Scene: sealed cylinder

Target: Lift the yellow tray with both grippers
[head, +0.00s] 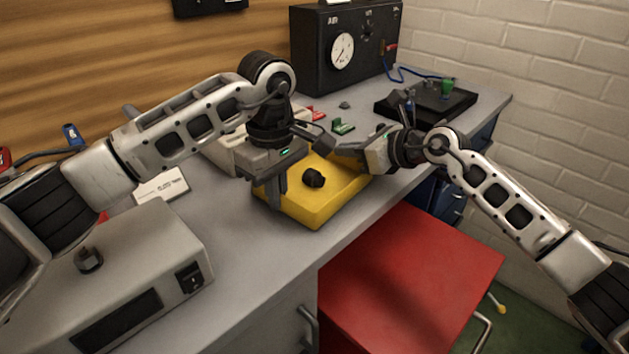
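The yellow tray (318,207) sits on the grey bench near its front edge, in the middle of the head view. A small black knob-like object (313,177) is on top of it. My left gripper (277,192) points down at the tray's left side, with a finger in front of that side. My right gripper (350,148) reaches in from the right to the tray's far right corner. The fingertips of both are partly hidden, so I cannot tell whether either grips the tray.
A grey box with a switch (150,262) fills the front left of the bench. A black unit with a dial (345,50) and a black tray (450,103) stand behind. A white card (161,186) lies left.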

